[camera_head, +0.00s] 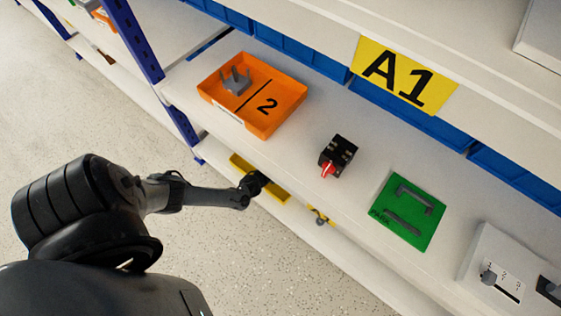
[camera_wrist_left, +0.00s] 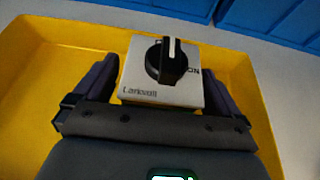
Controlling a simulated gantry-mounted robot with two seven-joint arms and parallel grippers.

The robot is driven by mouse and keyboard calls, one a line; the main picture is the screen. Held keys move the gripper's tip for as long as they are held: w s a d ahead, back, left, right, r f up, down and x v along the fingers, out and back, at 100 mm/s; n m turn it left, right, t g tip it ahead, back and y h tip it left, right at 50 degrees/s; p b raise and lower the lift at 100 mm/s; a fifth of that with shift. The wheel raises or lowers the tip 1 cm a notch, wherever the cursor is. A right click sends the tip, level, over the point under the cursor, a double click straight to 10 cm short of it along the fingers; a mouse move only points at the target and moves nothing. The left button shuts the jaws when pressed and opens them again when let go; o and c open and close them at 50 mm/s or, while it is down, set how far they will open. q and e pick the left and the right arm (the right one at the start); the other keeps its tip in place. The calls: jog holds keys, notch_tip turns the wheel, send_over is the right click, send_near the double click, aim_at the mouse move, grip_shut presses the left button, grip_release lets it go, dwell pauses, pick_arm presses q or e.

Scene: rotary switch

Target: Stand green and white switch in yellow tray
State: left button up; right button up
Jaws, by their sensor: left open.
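The yellow tray (camera_head: 278,193) shows in the head view on the lower level, partly covered by the shelf above. Its floor and walls fill much of the left wrist view (camera_wrist_left: 45,75). A switch (camera_wrist_left: 138,70) with a white face, a black knob and "ON" lettering is inside the tray outline, between the two fingers. No green shows on its visible face. My left gripper (camera_head: 257,181) reaches down to the tray; its jaws (camera_wrist_left: 155,92) are open on either side of the switch. I cannot tell whether the fingers touch it. My right gripper is not in view.
On the upper shelf are an orange tray (camera_head: 285,92) holding a grey part, a black switch with a red knob (camera_head: 338,157), a green mat (camera_head: 418,228) and a white panel (camera_head: 485,250). A blue post (camera_head: 135,40) stands left. The shelf's front edge overhangs the tray.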

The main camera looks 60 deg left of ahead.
pick_arm(q)
jog(key=shift+s+d+r+p, duration=0.1)
jog(key=shift+s+r+p, duration=0.2)
jog(key=shift+r+p, duration=0.05)
jog(key=p+v, duration=0.6)
jog(key=v, duration=0.3)
jog(key=shift+s+d+r, duration=0.1)
jog(key=shift+s+r, duration=0.15)
jog(key=shift+p+v, duration=0.4)
jog(key=shift+v, duration=0.4)
jog(key=shift+f, duration=0.15)
